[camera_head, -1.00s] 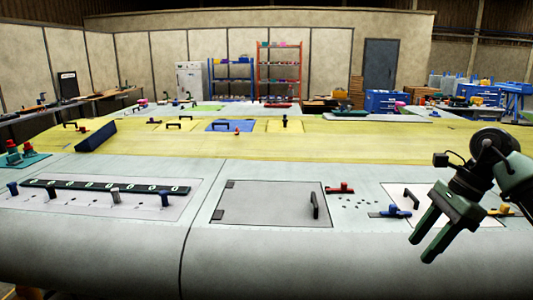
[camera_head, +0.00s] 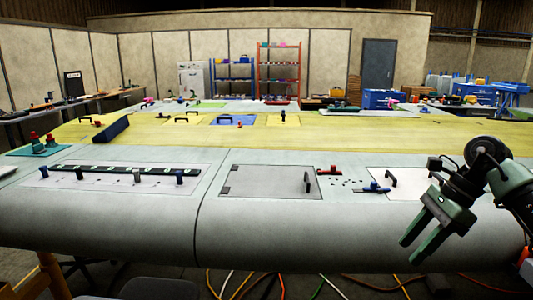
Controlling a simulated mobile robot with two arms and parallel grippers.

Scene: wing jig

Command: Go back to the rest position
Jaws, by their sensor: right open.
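My right gripper (camera_head: 426,236) comes in from the right, at the front edge of the wing. Its two green fingers are apart, with nothing between them. The grey wing (camera_head: 260,232) fills the foreground. A grey hatch panel (camera_head: 262,181) with a black handle (camera_head: 307,182) lies on it, to the left of the gripper. A white panel (camera_head: 402,180) with a black handle (camera_head: 391,178) lies just behind the gripper and is partly hidden by my arm. My left gripper is not in view.
A red clamp (camera_head: 329,170) and a blue clamp (camera_head: 376,188) lie on the wing. A black strip with several holes (camera_head: 139,168) sits at left. Cables (camera_head: 270,287) run over the floor below the front edge.

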